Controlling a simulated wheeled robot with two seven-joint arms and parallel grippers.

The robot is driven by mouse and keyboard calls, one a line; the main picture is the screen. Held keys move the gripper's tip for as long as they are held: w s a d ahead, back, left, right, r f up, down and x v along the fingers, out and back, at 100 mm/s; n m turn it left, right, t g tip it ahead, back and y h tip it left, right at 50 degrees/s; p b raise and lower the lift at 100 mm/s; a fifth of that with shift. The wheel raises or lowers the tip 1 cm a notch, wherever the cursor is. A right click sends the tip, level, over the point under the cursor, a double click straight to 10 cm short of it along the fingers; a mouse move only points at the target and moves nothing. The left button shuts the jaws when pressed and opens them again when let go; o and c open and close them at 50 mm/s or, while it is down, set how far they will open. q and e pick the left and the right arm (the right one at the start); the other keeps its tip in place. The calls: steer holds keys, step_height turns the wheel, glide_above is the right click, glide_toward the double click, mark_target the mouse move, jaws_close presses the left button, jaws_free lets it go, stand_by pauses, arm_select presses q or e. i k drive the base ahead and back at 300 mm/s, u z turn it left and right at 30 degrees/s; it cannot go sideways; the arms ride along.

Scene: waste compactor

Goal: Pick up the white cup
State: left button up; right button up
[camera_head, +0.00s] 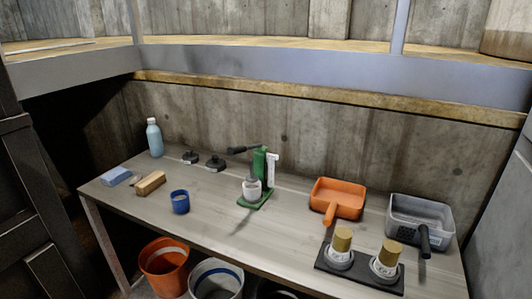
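A small white cup (252,190) stands upright on the base of a green press-like stand (260,168) near the middle of the table (215,195). The stand's dark lever points to the left above the cup. Two whitish round containers with wooden tops, the left one (340,250) and the right one (386,262), sit on a black mat (360,278) at the front right. Neither of my grippers shows in the head view.
A blue cup (180,201), a wooden block brush (150,183), a blue sponge (117,176) and a bottle (154,138) stand at the left. An orange dustpan-like tray (337,198) and a grey bin (420,219) are at the right. Buckets (164,267) sit below.

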mark_target(252, 191)
steer(key=u, duration=2.15)
steer(key=i, duration=1.65)
steer(key=z, duration=1.15)
